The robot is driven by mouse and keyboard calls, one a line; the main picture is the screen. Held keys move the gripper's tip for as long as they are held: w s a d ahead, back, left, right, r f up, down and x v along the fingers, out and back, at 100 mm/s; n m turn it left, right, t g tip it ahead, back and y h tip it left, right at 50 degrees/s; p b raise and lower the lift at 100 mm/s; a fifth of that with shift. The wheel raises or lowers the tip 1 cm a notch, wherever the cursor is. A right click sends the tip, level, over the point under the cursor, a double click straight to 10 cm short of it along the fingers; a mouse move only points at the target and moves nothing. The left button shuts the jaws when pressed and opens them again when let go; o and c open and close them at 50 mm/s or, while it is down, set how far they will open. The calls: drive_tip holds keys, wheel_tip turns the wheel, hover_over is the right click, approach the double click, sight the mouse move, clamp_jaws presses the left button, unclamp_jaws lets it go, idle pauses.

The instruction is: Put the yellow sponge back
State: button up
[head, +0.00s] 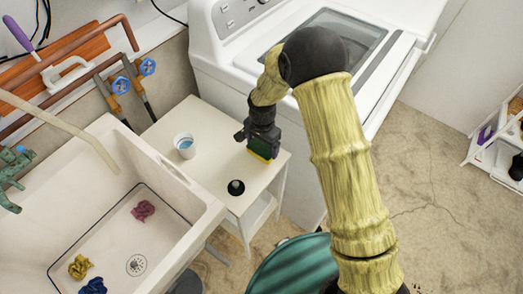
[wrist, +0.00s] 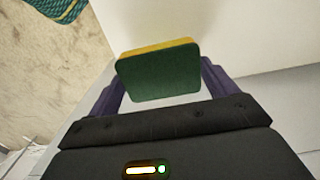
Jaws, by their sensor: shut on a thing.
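The yellow sponge (head: 261,150) has a dark green scouring side and is between my gripper's fingers. My gripper (head: 258,140) is shut on it, low over the right part of the small white table (head: 212,165). In the wrist view the sponge (wrist: 158,74) shows its green face, with a yellow strip along its far edge. The purple fingers of my gripper (wrist: 160,90) are on either side of it. I cannot tell whether the sponge touches the tabletop.
A white cup (head: 185,146) and a small dark round object (head: 236,188) stand on the table. The sink (head: 100,235) at left holds several crumpled cloths. A washing machine (head: 225,75) stands behind. A teal round thing (head: 290,268) is in front on the floor.

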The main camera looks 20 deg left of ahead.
sight(262, 148)
drive_tip(key=shift+s, duration=0.1)
drive_tip(key=shift+f, duration=1.85)
drive_tip(key=shift+f, duration=0.1)
drive_tip(key=o, duration=0.7)
wheel_tip(262, 148, up, 12)
drive_tip(key=shift+r+b, duration=0.1)
drive_tip(key=shift+b, duration=0.25)
